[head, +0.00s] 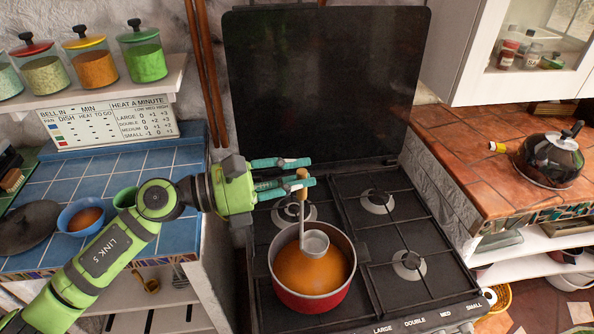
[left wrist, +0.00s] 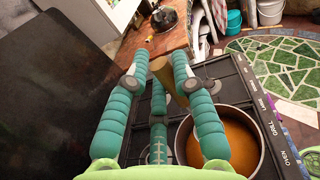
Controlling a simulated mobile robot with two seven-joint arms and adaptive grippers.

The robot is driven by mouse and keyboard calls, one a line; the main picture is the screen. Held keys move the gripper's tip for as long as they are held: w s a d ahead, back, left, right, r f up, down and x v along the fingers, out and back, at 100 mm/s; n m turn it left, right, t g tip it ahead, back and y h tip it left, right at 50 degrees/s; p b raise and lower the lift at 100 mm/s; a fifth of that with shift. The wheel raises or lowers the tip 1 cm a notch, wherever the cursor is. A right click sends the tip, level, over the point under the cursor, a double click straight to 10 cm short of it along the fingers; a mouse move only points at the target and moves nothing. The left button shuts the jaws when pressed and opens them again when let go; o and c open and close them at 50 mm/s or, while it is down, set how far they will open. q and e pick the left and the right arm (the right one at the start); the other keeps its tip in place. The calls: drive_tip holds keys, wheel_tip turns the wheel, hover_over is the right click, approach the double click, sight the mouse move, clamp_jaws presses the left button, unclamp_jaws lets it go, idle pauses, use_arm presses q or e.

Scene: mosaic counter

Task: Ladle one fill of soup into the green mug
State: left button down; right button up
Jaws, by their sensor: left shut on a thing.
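A red pot (head: 310,299) of orange soup (head: 308,273) stands on the front left of the stove; it also shows in the left wrist view (left wrist: 261,136). My left gripper (head: 303,174) is above the pot's back rim, shut on the wooden-ended handle of the ladle (head: 303,212). The handle's tan end shows between the fingers in the left wrist view (left wrist: 166,72). The handle is nearly upright, and the grey bowl is inside the pot at the soup's surface. The green mug (head: 124,198) stands on the blue tiled counter at left, partly hidden behind my left arm.
A blue bowl (head: 72,217) of orange food and a dark lid (head: 28,229) sit left of the mug. The stove's right burners (head: 409,262) are clear. A dark kettle (head: 550,157) stands on the brown tiled counter at right. A black panel (head: 320,80) rises behind the stove.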

use_arm(q)
wheel_tip(320, 180, down, 12)
drive_tip(key=b, duration=1.1)
drive_tip(key=shift+d, duration=0.15)
use_arm(e)
wheel_tip(320, 180, down, 12)
drive_tip(key=d, duration=0.1)
drive_tip(key=shift+r, duration=0.25)
use_arm(q)
drive_tip(key=shift+r, duration=0.1)
use_arm(e)
drive_tip(key=shift+r, duration=0.1)
use_arm(q)
drive_tip(key=shift+r+p, duration=4.4)
drive_tip(key=shift+r, duration=1.5)
use_arm(e)
wheel_tip(320, 180, up, 9)
drive_tip(key=shift+d+f, duration=0.15)
drive_tip(key=shift+f, duration=0.05)
